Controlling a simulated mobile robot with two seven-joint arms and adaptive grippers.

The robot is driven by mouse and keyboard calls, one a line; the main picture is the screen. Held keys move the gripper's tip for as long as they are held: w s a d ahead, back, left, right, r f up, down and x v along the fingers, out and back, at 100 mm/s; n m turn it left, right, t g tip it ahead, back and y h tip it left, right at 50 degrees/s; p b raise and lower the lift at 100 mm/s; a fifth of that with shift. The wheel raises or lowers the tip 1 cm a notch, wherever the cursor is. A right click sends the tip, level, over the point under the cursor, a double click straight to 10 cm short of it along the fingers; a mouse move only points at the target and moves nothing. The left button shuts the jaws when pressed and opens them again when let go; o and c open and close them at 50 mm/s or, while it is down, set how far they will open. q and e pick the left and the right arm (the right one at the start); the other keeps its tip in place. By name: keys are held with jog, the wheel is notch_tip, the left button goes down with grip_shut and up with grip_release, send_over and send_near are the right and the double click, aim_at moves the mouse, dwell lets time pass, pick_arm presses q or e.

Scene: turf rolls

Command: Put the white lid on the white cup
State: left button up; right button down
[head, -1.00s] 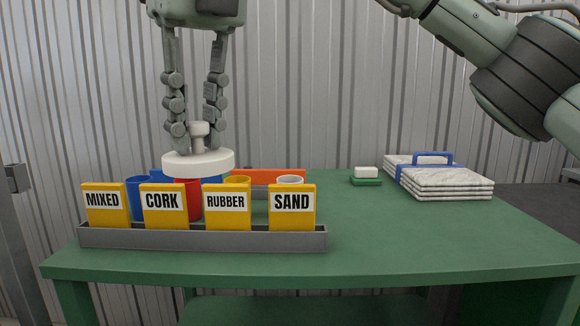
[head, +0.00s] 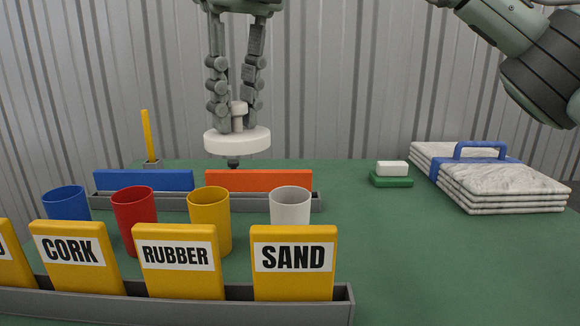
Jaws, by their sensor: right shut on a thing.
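The white lid (head: 237,142) is a thick round disc with a knob on top. My right gripper (head: 238,108) is shut on the lid's knob and holds it in the air, above the far part of the table. The white cup (head: 290,206) stands upright and open behind the SAND sign; its lower part is hidden by the sign. In the picture the lid is up and to the left of the white cup, apart from it. My left gripper is not in view.
A yellow cup (head: 209,217), a red cup (head: 135,218) and a blue cup (head: 67,204) stand left of the white cup. A grey rack (head: 330,300) of yellow signs is in front. Folded sheets (head: 515,187) and a sponge (head: 391,170) lie right.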

send_over(287, 194)
jog(key=f, duration=0.4)
jog(key=shift+s+d+f, duration=0.15)
jog(key=shift+s+d, duration=0.05)
notch_tip(287, 194, down, 4)
jog(key=shift+r, duration=0.1)
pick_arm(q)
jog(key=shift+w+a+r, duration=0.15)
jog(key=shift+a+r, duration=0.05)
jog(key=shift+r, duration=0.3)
pick_arm(e)
jog(key=shift+f, duration=0.25)
jog(key=shift+f+b, duration=0.25)
jog(key=shift+b, duration=0.1)
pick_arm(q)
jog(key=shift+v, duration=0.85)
pick_arm(e)
jog(key=shift+f, duration=0.25)
jog(key=c, duration=1.4)
grip_release()
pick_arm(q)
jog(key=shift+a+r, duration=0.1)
pick_arm(e)
jog(key=shift+o, duration=0.2)
